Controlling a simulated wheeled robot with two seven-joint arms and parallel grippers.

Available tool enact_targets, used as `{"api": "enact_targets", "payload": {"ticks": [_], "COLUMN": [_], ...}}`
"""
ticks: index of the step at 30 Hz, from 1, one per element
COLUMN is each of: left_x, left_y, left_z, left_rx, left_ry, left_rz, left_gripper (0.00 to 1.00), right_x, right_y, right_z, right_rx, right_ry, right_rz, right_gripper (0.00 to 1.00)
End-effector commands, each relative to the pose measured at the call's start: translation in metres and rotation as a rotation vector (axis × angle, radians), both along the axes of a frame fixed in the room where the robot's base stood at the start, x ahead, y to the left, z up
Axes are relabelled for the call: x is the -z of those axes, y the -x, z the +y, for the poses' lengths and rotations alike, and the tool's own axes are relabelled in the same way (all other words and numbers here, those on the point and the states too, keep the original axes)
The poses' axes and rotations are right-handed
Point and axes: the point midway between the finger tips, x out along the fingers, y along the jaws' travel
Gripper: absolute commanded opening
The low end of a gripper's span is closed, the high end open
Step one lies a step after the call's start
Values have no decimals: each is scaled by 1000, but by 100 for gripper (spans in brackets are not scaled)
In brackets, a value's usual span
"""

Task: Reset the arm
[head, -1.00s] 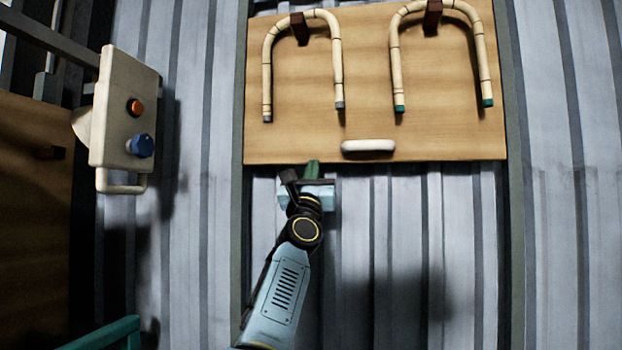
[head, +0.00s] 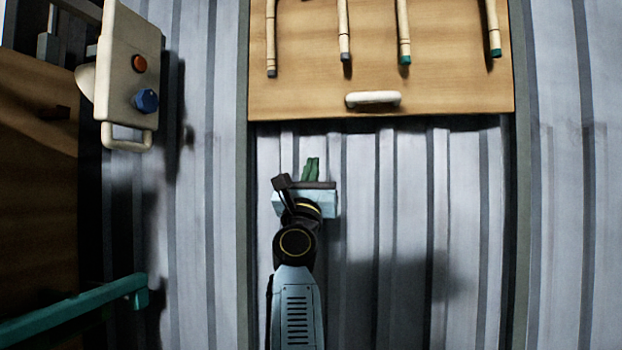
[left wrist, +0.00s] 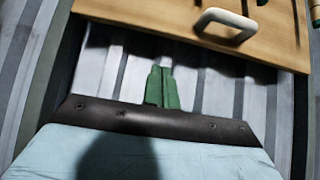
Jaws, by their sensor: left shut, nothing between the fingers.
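My left gripper (head: 311,169) shows in the middle of the head view, with its green fingers together and nothing between them. It is over the grey corrugated surface, below and apart from the wooden board (head: 460,95). In the left wrist view the green fingers (left wrist: 161,88) are also closed and empty, and the board's white handle (left wrist: 227,22) is beyond them at the top. My right gripper is not in view.
Two bent rattan pieces, the left one (head: 343,30) with grey tips and the right one (head: 403,30) with green tips, are on the board. A control box (head: 125,75) with an orange button and a blue knob is at upper left. A green rail (head: 75,310) is at lower left.

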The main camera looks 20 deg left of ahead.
Motion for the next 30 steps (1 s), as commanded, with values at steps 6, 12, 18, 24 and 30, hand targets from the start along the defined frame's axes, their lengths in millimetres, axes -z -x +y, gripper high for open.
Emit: {"api": "enact_targets", "payload": {"ticks": [6,12,18,24,30], "left_x": [8,32,149,300,454], "left_y": [7,-4,-49,-75,-68], "left_z": [-1,-5,-26,-47,-62], "left_rx": [-1,-27,-147,-247,-280], "left_ry": [-1,-47,-300,-653,-1022], "left_rz": [1,50,277,518,710], "left_gripper": [0,0,0,0,0], "right_x": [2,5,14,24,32], "right_y": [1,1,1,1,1], "right_z": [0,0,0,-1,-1], "right_rx": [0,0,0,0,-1], "right_ry": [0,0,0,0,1], "right_rz": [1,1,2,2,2], "right_gripper": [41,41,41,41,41]}}
